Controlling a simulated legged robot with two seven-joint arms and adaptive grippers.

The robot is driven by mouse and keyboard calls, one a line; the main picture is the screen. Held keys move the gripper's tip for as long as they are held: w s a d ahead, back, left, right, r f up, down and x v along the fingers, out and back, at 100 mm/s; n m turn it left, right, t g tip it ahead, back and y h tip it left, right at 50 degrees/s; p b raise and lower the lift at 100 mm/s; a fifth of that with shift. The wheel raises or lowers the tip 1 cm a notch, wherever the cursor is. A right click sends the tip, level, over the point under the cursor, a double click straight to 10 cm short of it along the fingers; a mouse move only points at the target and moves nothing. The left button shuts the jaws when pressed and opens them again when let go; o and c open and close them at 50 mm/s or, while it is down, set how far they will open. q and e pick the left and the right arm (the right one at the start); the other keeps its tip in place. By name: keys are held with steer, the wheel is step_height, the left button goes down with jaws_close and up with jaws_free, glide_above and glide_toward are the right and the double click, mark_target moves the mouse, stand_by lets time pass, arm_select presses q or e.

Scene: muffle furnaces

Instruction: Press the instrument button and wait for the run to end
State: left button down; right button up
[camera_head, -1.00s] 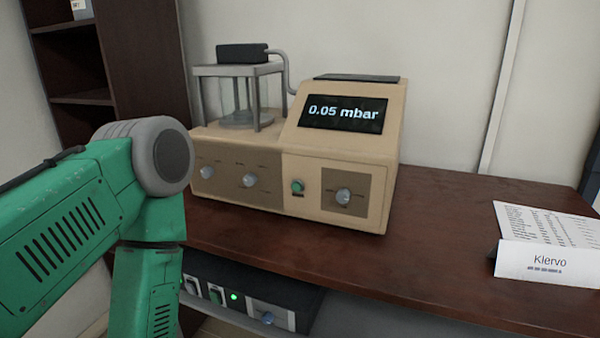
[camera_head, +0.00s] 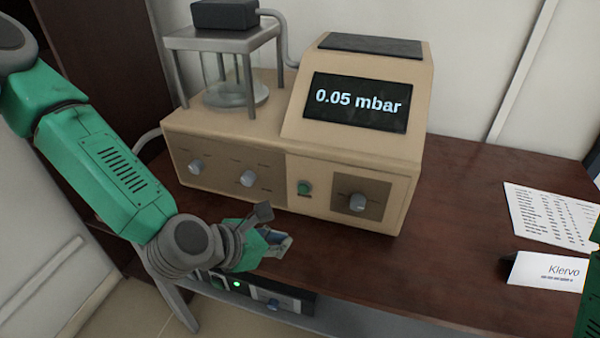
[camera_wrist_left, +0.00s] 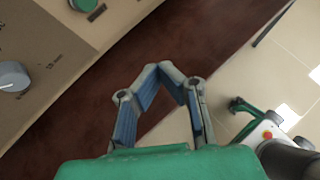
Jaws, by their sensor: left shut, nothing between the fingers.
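The beige instrument (camera_head: 350,152) stands on the dark wooden table, and its screen (camera_head: 359,102) reads "0.05 mbar". Its green button (camera_head: 304,188) is on the front panel, left of a knob on a brown plate; part of the button also shows at the top of the left wrist view (camera_wrist_left: 86,4). My right gripper is not in view.
A unit with a lit green lamp (camera_head: 237,284) sits on a shelf below. A dark shelf unit stands behind at left.

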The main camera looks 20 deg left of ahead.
mark_target(304, 188)
arm_select(q)
steer(key=shift+n, duration=0.4)
steer(key=w, duration=0.3)
steer(key=w+d+r, duration=0.1)
steer(key=w, duration=0.6)
steer(key=shift+w+d+r, duration=0.25)
steer(key=shift+w+d, duration=0.05)
steer(key=shift+a, duration=0.5)
steer(key=shift+w, duration=0.1)
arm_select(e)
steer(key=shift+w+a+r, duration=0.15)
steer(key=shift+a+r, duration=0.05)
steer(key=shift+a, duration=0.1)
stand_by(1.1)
